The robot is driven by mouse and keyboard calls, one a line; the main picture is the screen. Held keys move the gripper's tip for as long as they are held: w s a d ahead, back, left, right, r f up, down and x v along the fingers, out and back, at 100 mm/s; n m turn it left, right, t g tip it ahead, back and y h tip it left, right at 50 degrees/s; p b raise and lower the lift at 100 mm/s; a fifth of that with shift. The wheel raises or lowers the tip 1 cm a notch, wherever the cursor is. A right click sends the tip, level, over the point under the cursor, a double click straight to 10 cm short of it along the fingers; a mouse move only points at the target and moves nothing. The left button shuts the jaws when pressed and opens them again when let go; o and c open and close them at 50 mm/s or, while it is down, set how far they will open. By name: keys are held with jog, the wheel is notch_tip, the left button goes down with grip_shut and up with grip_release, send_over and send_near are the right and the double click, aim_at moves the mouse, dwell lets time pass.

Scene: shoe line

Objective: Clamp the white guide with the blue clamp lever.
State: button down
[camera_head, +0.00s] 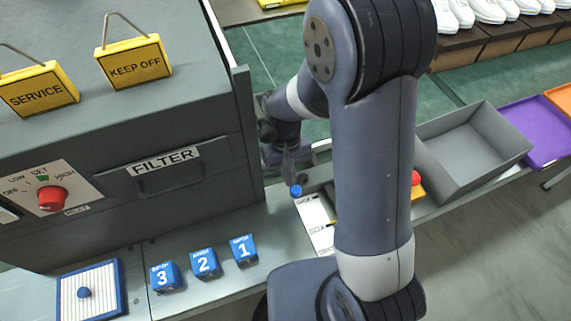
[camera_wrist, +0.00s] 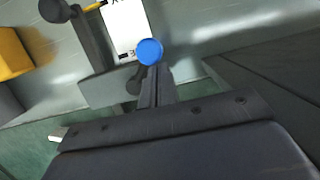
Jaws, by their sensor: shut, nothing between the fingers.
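The blue knob of the clamp lever (camera_head: 296,190) shows just below my gripper (camera_head: 292,177), at the upper end of the white guide (camera_head: 313,222). In the wrist view the blue knob (camera_wrist: 150,52) lies just beyond the fingertips of my gripper (camera_wrist: 156,76) and overlaps the edge of the white guide (camera_wrist: 122,27). The fingers are shut with nothing between them. I cannot tell whether they touch the knob. The rest of the lever is mostly hidden. My arm hides part of the guide in the head view.
The grey filter cabinet (camera_head: 120,215) stands close left of my gripper. Three blue batch blocks (camera_head: 205,263) and a blue-framed filter (camera_head: 118,285) lie on the bench. A grey bin (camera_head: 470,150) and a red button (camera_head: 416,178) are to the right. A dark knob (camera_wrist: 53,10) shows in the wrist view.

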jog(key=shift+s+d, duration=0.85)
jog(key=shift+d, duration=0.1)
dwell(0.5)
jog(key=v, duration=1)
jog(key=shift+r, duration=0.4)
